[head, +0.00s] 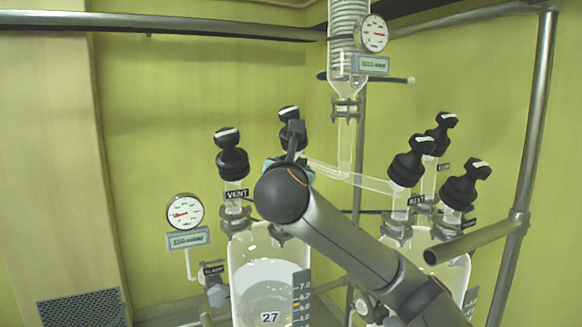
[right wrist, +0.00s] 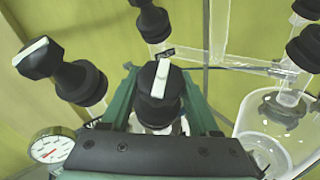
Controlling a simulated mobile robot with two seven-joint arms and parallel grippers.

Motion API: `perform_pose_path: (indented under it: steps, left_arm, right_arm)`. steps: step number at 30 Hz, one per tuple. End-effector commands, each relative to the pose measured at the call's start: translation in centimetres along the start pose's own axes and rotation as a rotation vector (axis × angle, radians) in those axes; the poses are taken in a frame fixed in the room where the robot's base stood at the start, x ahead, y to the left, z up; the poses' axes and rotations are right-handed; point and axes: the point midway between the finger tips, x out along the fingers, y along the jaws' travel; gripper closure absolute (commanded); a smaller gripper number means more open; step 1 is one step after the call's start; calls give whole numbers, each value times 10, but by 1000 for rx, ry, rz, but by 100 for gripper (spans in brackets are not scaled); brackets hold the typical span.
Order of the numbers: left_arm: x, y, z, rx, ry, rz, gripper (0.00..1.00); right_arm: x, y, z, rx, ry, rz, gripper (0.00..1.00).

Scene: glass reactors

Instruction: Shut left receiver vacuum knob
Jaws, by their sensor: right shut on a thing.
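The left receiver is a clear glass vessel (head: 270,262) with a number 27 and a scale on it. Three black knobs stand at its top in the right wrist view. My right gripper (right wrist: 160,98) has its green fingers on both sides of the middle black knob (right wrist: 158,82) and is shut on it. The white bar on this knob runs nearly upright in that view. Its label is hidden, so I cannot read which knob it is. In the head view my right arm covers it. My left gripper is not in view.
The VENT knob (head: 231,155) stands close left of my right gripper, and another black knob (head: 290,118) stands behind. A gauge (head: 185,212) is at left. The right vessel carries several black knobs (head: 411,160). A glass pipe (head: 350,176) and metal posts (head: 533,120) limit the room.

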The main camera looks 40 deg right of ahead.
Motion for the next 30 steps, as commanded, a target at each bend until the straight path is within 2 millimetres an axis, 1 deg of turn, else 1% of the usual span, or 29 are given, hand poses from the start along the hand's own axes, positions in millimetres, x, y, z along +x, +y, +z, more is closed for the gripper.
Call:
perform_pose_path:
  steps: [1,4,30]
  left_arm:
    - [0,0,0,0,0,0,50]
    - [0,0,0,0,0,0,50]
    - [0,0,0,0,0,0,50]
  right_arm:
    - [-1,3,0,29,3,-35,94]
    - [0,3,-2,75,7,-117,94]
    - [-1,2,-1,471,10,-833,94]
